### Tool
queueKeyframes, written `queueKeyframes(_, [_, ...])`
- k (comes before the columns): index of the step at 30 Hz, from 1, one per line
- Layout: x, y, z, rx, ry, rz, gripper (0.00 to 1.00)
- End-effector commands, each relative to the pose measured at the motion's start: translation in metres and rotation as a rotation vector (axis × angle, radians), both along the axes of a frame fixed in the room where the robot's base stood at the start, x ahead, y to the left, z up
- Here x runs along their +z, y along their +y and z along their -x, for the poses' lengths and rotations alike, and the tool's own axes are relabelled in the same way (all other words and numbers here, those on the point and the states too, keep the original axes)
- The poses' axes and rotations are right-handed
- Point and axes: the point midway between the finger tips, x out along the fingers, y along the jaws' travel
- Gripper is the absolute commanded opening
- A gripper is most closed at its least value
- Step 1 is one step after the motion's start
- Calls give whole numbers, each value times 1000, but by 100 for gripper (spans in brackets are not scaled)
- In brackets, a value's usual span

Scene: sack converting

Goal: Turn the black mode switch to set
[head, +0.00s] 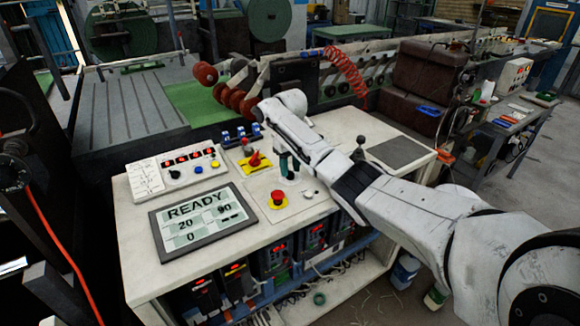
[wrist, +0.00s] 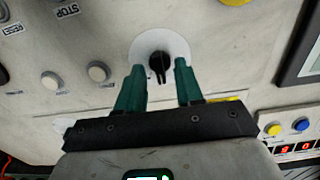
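The black mode switch (wrist: 160,65) is a small knob on a round white plate (wrist: 178,43) on the pale console top. In the wrist view it lies between the tips of my gripper's green fingers (wrist: 159,67), with a gap visible on both sides. My gripper is open and points down at the console. Whether the tips are level with the knob or above it, I cannot tell. In the head view my gripper (head: 288,166) is over the middle of the console, and I cannot make out the switch there. No readable position labels show around it.
A screen (head: 203,222) reading READY and a red mushroom button (head: 278,198) are close to my gripper. A yellow plate with a red handle (head: 254,161) and a display panel (head: 178,172) stand left. Grey push buttons (wrist: 98,71) sit left in the wrist view.

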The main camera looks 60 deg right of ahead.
Motion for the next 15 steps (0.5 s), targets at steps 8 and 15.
queueKeyframes(8, [-6, 0, 0, 0, -1, 1, 36])
queueKeyframes(15, [-6, 0, 0, 0, -1, 1, 24])
